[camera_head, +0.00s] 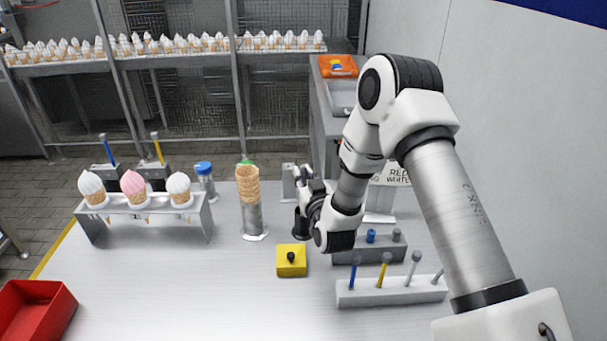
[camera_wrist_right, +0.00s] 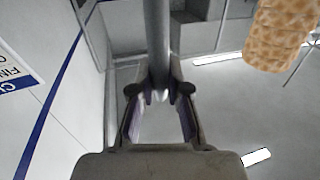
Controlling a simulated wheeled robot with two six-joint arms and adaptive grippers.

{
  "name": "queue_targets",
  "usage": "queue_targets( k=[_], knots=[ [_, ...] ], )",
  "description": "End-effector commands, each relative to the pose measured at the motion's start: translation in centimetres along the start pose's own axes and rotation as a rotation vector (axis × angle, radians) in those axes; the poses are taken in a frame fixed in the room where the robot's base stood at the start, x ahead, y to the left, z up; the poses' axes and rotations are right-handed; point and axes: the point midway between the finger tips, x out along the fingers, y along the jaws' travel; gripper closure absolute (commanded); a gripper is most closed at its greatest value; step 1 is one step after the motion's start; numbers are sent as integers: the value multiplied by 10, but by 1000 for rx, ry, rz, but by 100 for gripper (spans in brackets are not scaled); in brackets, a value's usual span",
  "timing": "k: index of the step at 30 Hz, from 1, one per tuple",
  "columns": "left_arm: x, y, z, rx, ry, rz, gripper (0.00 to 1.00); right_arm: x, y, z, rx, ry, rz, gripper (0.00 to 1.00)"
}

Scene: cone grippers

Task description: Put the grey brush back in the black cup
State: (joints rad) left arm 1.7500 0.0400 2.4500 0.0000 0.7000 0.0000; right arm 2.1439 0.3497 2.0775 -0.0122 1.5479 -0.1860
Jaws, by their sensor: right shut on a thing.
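My right gripper (camera_head: 304,180) reaches in from the right, over the back right of the table. In the wrist view it (camera_wrist_right: 159,95) is shut on a grey rod (camera_wrist_right: 157,40), which looks like the grey brush's handle. The brush's bristle end cannot be made out. My left gripper is not in view.
A stacked waffle cone (camera_head: 248,184) stands on a metal post to the left. A yellow block with a black knob (camera_head: 291,261) is in front. A white rack of coloured sticks (camera_head: 358,297) stands at right, and an ice-cream stand (camera_head: 145,210) at left. The table's front middle is clear.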

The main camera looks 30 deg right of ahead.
Motion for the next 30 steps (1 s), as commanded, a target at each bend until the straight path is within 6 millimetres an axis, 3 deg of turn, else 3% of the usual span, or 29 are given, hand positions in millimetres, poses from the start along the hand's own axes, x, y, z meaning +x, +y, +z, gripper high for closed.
queue_targets(
  k=[12, 20, 21, 23, 24, 30],
  knots=[
    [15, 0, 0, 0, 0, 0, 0, 0, 0, 18, 0, 0, 0, 100],
    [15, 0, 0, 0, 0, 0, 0, 0, 0, 18, 0, 0, 0, 100],
    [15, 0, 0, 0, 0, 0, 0, 0, 0, 18, 0, 0, 0, 81],
    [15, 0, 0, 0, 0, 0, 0, 0, 0, 18, 0, 0, 0, 60],
    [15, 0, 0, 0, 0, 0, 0, 0, 0, 18, 0, 0, 0, 55],
    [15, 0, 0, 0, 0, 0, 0, 0, 0, 18, 0, 0, 0, 55]
  ],
)
